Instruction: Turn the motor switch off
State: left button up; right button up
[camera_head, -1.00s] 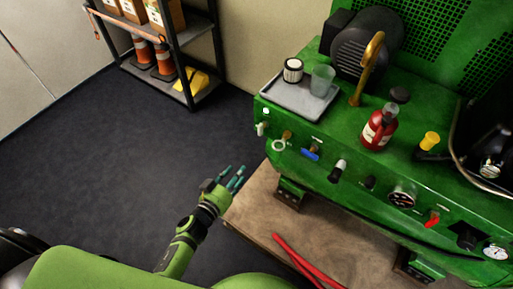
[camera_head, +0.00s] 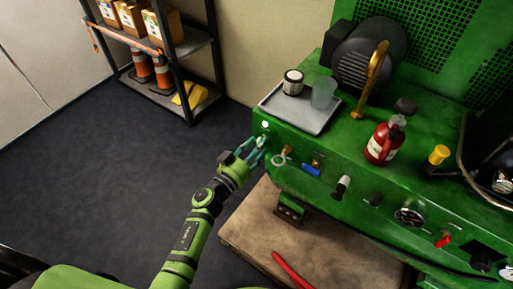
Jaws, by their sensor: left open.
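The green machine (camera_head: 330,150) has a row of controls on its front panel. At the panel's left end is a small white round light or button (camera_head: 265,125). The small pale switch seen just below it earlier is now mostly hidden by my fingers. I cannot read the labels or tell the switch's position. My left gripper (camera_head: 258,148) is open, with its teal fingertips at the panel's left end, just below the white spot. Whether they touch the switch I cannot tell. My right gripper is not in view.
Right of my fingers are a ring-handled valve (camera_head: 281,160), a blue lever (camera_head: 311,169), a black-and-white knob (camera_head: 341,187) and a gauge (camera_head: 409,216). A grey tray (camera_head: 303,112) and red bottle (camera_head: 383,143) stand on top. Red handles (camera_head: 290,270) lie on the wooden surface below.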

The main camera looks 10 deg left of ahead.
pick_arm(q)
grip_shut()
jog(key=m+b, duration=0.1)
jog(key=m, duration=0.5)
jog(key=m+b, duration=0.1)
jog(key=m, duration=0.5)
jog(key=f+m+b, duration=0.1)
jog(key=m, duration=0.5)
jog(key=shift+b, duration=0.35)
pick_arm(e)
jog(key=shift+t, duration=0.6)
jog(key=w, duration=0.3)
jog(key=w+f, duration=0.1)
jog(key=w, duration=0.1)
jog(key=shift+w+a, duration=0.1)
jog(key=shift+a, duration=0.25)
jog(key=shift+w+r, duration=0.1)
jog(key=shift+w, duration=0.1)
pick_arm(q)
grip_release()
